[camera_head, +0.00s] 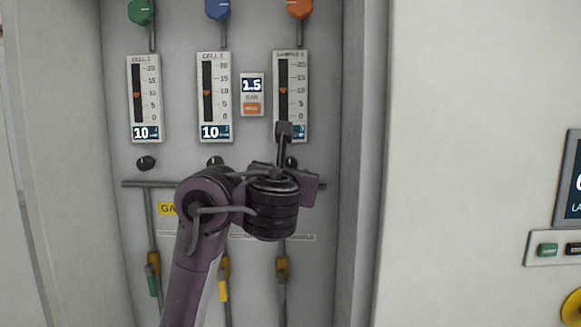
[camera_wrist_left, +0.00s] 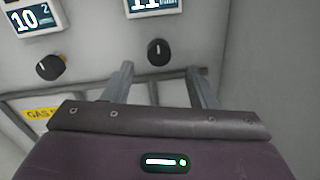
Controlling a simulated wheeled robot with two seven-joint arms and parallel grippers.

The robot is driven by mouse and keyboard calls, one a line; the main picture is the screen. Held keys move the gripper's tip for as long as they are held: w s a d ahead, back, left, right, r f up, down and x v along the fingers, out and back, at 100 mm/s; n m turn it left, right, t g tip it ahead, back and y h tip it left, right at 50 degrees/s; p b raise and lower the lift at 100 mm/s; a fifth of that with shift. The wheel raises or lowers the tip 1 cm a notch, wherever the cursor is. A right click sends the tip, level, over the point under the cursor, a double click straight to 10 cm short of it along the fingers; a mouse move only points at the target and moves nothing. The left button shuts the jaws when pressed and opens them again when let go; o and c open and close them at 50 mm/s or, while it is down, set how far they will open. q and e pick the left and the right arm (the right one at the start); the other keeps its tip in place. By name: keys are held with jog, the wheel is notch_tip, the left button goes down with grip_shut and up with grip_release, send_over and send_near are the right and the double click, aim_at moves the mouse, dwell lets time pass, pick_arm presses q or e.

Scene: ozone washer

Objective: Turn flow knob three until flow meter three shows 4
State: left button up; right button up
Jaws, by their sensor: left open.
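Flow meter three (camera_head: 291,75) is the rightmost of the three white meters in the head view. Its orange pointer sits near 10, and my gripper hides most of its display. In the left wrist view its display (camera_wrist_left: 152,4) is cut by the top edge and appears to read 11. Flow knob three (camera_wrist_left: 158,52) is black with a white mark pointing roughly up; my gripper partly hides it in the head view (camera_head: 291,162). My left gripper (camera_wrist_left: 161,70) is open and empty, its fingers apart below the knob in the wrist view. The right gripper is out of view.
Meters one (camera_head: 144,95) and two (camera_head: 213,95) both read 10. Knob one (camera_head: 145,163) is clear; knob two (camera_head: 215,162) is close to my arm. A horizontal rail (camera_head: 140,184) runs below the knobs. The cabinet's side wall (camera_head: 357,150) stands to the right.

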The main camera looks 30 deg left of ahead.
aim_at(289, 165)
pick_arm(q)
jog(key=shift+w+a+r+b, duration=0.2)
jog(key=shift+w+a+b, duration=0.25)
jog(key=shift+b, duration=0.3)
jog(key=x, duration=0.4)
jog(key=shift+w, duration=0.2)
jog(key=shift+w+a, duration=0.1)
jog(key=shift+w, duration=0.15)
jog(key=shift+w+a+f, duration=0.1)
jog(key=shift+f, duration=0.05)
jog(key=c, duration=1)
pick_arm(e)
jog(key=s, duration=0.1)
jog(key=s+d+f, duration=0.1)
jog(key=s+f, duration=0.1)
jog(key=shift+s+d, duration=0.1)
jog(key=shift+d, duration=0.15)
